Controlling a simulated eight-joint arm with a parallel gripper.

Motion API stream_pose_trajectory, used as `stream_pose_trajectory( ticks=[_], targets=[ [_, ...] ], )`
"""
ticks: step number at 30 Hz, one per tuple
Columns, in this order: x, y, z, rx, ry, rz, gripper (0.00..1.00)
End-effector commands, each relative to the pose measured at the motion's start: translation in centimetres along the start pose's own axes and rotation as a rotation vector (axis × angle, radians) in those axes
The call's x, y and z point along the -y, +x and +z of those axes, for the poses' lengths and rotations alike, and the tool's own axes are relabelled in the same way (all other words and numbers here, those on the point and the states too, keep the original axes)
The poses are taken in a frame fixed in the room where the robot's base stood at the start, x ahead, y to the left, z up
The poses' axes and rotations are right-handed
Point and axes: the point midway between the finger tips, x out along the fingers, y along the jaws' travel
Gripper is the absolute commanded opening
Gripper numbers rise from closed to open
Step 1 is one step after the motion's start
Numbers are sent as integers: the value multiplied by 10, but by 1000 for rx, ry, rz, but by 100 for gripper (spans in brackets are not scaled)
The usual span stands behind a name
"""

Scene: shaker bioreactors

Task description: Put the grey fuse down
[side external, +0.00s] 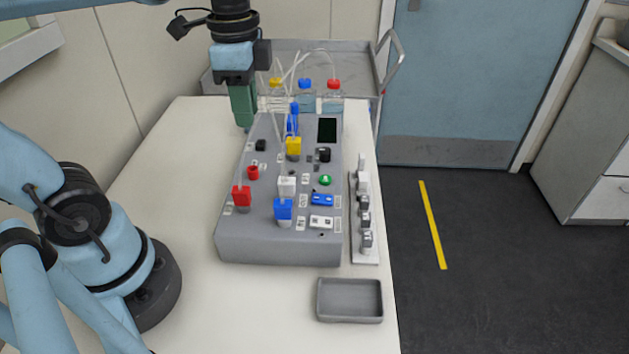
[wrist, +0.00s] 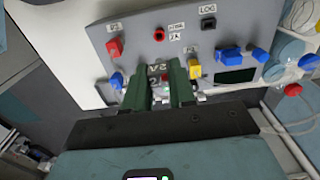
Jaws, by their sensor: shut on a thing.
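In the side view my gripper (side external: 243,112) is at the upper left of the grey instrument, held above its far left corner, with green fingers pointing down. In the wrist view its two green fingers (wrist: 160,78) are close together, shut on a small greyish thing (wrist: 162,92), which fits the grey fuse. Most of it is hidden between the fingers, and the side view does not show it clearly. A light fuse rack (side external: 354,240) with several grey-and-white pieces lies along the right side of the instrument.
The grey instrument (side external: 230,247) carries red, blue, yellow, white and black parts. An empty grey tray (side external: 349,315) lies near the table's front right. Bottles with red, blue and yellow caps and tubing stand behind. The table (side external: 180,150) is clear left of the instrument.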

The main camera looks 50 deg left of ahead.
Motion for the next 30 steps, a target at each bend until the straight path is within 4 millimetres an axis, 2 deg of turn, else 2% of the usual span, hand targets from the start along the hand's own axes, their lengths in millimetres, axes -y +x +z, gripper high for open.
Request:
stream_pose_trajectory(
  ticks=[5,11,15,21,30],
  targets=[
    [-15,-2,-30,0,152,0,0],
    [-43,-4,-70,0,377,0,0],
    [-75,-4,-103,0,576,0,0],
    [-129,-3,-142,0,853,0,0],
    [-194,-1,-170,-1,1132,0,0]
  ],
)
